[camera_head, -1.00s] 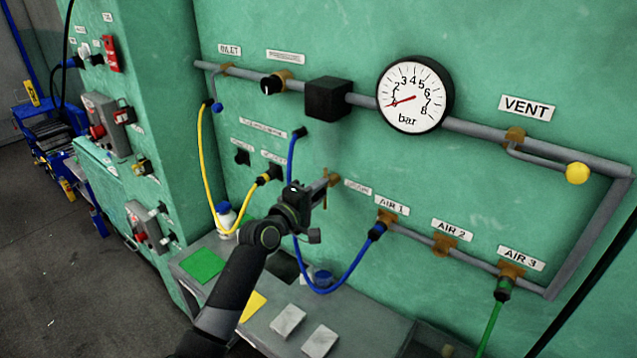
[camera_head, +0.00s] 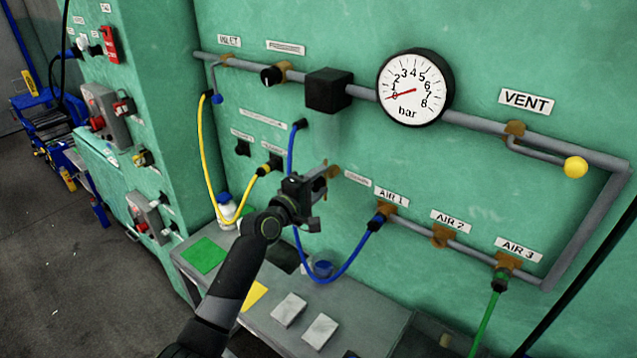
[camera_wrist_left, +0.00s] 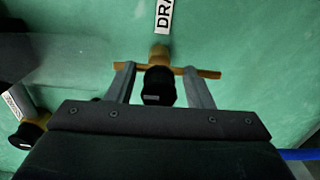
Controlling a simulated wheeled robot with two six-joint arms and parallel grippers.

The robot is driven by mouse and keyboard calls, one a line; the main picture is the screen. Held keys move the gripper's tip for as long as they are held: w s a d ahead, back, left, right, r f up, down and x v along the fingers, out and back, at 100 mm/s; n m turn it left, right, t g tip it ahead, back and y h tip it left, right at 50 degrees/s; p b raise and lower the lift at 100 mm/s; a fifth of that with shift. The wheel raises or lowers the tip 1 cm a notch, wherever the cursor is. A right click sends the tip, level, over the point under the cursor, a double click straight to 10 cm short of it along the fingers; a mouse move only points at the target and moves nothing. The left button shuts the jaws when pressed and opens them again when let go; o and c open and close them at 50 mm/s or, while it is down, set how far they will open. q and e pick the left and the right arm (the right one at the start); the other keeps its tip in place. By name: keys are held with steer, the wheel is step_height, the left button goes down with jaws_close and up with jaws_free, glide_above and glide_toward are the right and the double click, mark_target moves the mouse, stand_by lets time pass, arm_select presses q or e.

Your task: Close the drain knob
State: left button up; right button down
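The drain knob (camera_wrist_left: 158,86) is black and sits in front of a brass fitting with a horizontal bar (camera_wrist_left: 209,73), below a partly cropped DRAIN label (camera_wrist_left: 163,14). In the head view the brass drain fitting (camera_head: 333,171) shows on the green wall, left of the AIR 1 outlet; the knob is hidden there by my gripper. My left gripper (camera_head: 318,181) is at this fitting. In the left wrist view its two fingers (camera_wrist_left: 160,88) are open on either side of the knob, with a narrow gap on each side. My right gripper is out of view.
A blue hose (camera_head: 355,262) hangs close to my left wrist, and a yellow hose (camera_head: 207,165) loops to the left. A grey bench (camera_head: 370,322) with cards lies below. A pressure gauge (camera_head: 415,88) is above right, its needle near the low end.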

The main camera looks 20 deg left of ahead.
arm_select(q)
steer(key=shift+s, duration=0.1)
steer(key=b+v, duration=0.2)
steer(key=v, duration=1.5)
steer(key=shift+b, duration=0.3)
steer(key=shift+s+a, duration=0.1)
